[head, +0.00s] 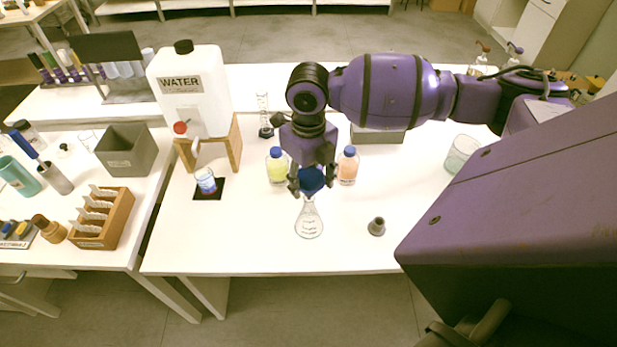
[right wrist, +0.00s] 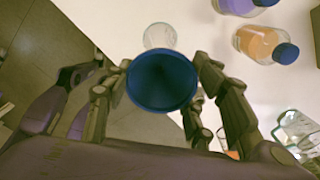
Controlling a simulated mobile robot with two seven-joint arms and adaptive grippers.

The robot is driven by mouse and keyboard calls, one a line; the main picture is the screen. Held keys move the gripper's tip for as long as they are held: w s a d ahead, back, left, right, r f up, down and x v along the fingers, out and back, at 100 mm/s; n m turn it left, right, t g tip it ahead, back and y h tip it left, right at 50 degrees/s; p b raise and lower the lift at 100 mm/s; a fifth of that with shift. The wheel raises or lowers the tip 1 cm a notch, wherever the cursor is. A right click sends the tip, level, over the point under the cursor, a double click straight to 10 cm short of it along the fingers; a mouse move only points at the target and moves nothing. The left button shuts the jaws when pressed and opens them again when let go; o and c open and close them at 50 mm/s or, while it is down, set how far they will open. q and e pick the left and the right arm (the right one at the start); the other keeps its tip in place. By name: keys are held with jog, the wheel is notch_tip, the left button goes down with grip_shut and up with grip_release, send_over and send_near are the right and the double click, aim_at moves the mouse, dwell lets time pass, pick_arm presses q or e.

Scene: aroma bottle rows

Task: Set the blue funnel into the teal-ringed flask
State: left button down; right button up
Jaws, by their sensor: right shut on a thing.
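My right gripper (head: 310,184) is shut on the blue funnel (head: 312,177), with a finger on each side. In the right wrist view the funnel (right wrist: 162,80) shows its wide dark mouth between the fingers (right wrist: 162,92). A clear conical flask (head: 309,222) with a faint teal tint at its base stands upright on the white table, just below the funnel in the head view. Part of the flask (right wrist: 160,37) shows beyond the funnel in the right wrist view. The spout and flask mouth are hidden, so I cannot tell whether they touch. My left gripper is not in view.
A small grey stopper-like piece (head: 376,227) is right of the flask. A beaker (head: 461,154) stands farther right. The table's front edge is near.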

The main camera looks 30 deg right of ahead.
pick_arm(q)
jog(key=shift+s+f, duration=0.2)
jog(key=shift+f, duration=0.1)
pick_arm(e)
jog(key=shift+f, duration=0.6)
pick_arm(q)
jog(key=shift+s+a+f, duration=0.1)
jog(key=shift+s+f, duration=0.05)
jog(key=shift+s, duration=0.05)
pick_arm(e)
jog(key=shift+f, duration=0.35)
pick_arm(q)
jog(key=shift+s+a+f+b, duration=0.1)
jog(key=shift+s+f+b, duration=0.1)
jog(key=shift+b, duration=0.1)
pick_arm(e)
jog(key=shift+f, duration=0.3)
jog(key=shift+f, duration=0.1)
jog(key=o, duration=1)
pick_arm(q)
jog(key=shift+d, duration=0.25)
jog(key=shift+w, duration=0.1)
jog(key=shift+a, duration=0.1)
pick_arm(e)
notch_tip(320, 180, up, 12)
